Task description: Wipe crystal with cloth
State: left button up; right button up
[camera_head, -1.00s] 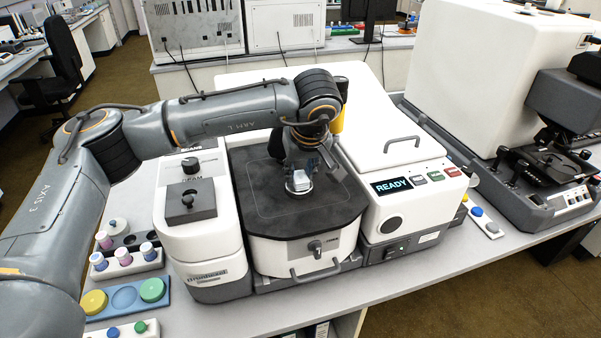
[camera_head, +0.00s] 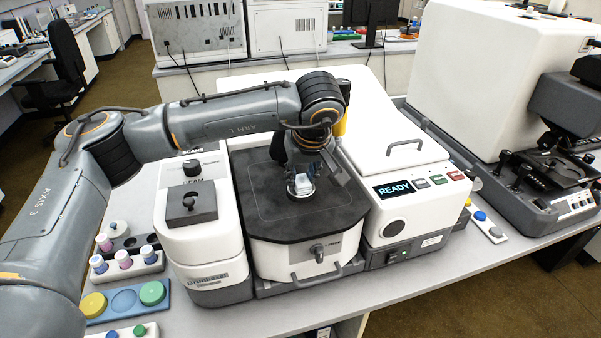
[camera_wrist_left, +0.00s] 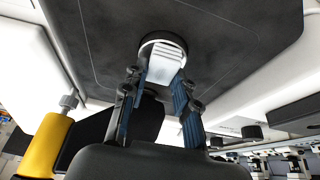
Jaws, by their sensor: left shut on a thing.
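My left gripper (camera_head: 302,183) points down over the dark top plate (camera_head: 265,215) of the instrument. It is shut on a small white folded cloth (camera_wrist_left: 165,62), which sits between the fingers in the left wrist view. The cloth also shows as a pale block in the head view (camera_head: 303,180). It is at a small round dark-rimmed mount (camera_wrist_left: 163,40) on the plate. The crystal cannot be made out and may be hidden under the cloth. My right gripper is not in view.
The white housing (camera_head: 400,160) with a READY display (camera_head: 393,190) stands right of the plate. Bottles in a rack (camera_head: 125,262) and a blue tray with coloured lids (camera_head: 100,317) lie front left.

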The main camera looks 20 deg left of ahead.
pick_arm(q)
jog(key=shift+s+d+f, duration=0.1)
jog(key=shift+s+d, duration=0.1)
jog(key=shift+s, duration=0.05)
jog(key=shift+w+a, duration=0.1)
jog(key=shift+w, duration=0.05)
jog(key=shift+w+a, duration=0.55)
jog(key=shift+w, duration=0.25)
jog(key=shift+s+d, duration=0.15)
jog(key=shift+s, duration=0.05)
jog(key=shift+s+d, duration=0.1)
jog(key=shift+s, duration=0.1)
